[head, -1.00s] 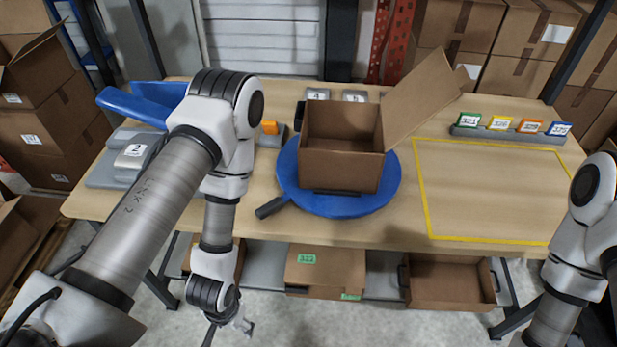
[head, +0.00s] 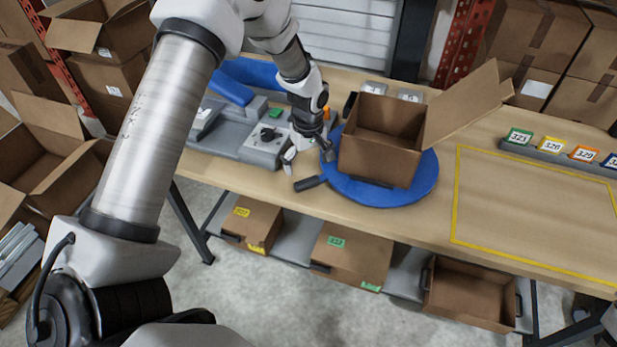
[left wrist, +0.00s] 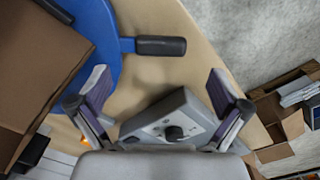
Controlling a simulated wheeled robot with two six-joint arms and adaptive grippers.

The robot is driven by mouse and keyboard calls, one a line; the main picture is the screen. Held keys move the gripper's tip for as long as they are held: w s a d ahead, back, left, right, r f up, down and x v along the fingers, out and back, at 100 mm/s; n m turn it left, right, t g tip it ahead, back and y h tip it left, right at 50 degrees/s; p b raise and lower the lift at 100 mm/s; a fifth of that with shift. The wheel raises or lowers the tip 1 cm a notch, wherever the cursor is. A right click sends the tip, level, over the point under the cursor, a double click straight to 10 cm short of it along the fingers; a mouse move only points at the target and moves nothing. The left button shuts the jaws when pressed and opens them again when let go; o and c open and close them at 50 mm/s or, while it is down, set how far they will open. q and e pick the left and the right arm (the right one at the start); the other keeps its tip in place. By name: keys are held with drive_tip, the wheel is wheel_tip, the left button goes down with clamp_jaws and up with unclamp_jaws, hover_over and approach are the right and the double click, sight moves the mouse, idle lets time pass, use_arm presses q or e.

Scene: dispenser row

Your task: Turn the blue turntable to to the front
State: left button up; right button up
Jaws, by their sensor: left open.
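The blue turntable (head: 425,185) lies on the wooden table with an open cardboard box (head: 375,158) on top. Its dark handle (head: 310,183) points to the front left, near the table's front edge. My left gripper (head: 308,158) is open and empty above the table, just behind and left of the handle. In the left wrist view the gripper (left wrist: 158,78) has its fingers spread wide. The handle (left wrist: 160,46) lies ahead of the gap between them, apart from both fingers, and joins the blue disc (left wrist: 103,45). My right gripper is not in view.
A grey device with a knob (head: 268,135) stands left of the gripper, close to it; it also shows in the left wrist view (left wrist: 175,130). A yellow-outlined area (head: 530,215) at the right is clear. Cardboard boxes (head: 350,255) sit on the shelf below.

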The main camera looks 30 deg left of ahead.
sight(306, 183)
use_arm(q)
drive_tip(key=f, duration=0.2)
drive_tip(key=f+p, duration=0.1)
drive_tip(key=f, duration=0.3)
drive_tip(key=shift+w+a+f, duration=0.2)
drive_tip(key=shift+a+f, duration=0.15)
drive_tip(key=shift+a, duration=0.05)
drive_tip(key=shift+s+d+f, duration=0.1)
drive_tip(key=shift+f, duration=0.1)
drive_tip(key=shift+d, duration=0.1)
drive_tip(key=c, duration=0.9)
drive_tip(key=shift+s, duration=0.1)
drive_tip(key=c, duration=0.5)
drive_tip(key=shift+s, duration=0.2)
drive_tip(key=shift+c, duration=1.2)
